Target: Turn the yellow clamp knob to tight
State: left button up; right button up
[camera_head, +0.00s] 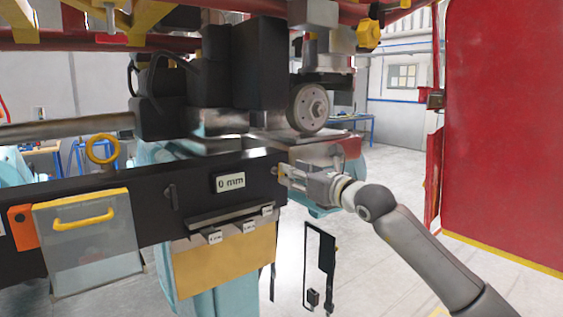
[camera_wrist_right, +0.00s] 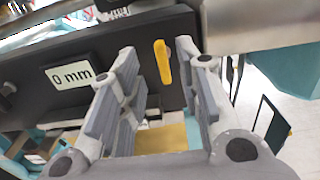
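A yellow bar-shaped knob (camera_wrist_right: 162,62) stands nearly upright on the dark machine panel in the right wrist view, to the right of the "0 mm" display (camera_wrist_right: 70,75). My right gripper (camera_wrist_right: 157,70) is open, and the knob appears between its two fingertips. I cannot tell how far ahead of the fingertips the knob is; no contact shows. In the head view my right gripper (camera_head: 286,172) is at the right end of the dark panel, right of the display (camera_head: 229,182), and the knob is not clearly visible there. My left gripper is out of view.
A ledge with white labels (camera_head: 249,227) juts out below the display. A yellow ring (camera_head: 102,149) and a clear cover with a yellow handle (camera_head: 83,219) are at left. A grey wheel (camera_head: 308,107) sits above my right gripper. A red panel (camera_head: 503,130) stands at right.

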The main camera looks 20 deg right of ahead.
aim_at(279, 172)
jog(key=shift+p+x, duration=1.35)
jog(key=shift+x, duration=1.6)
jog(key=shift+w, duration=0.1)
jog(key=shift+d, duration=0.1)
grip_shut()
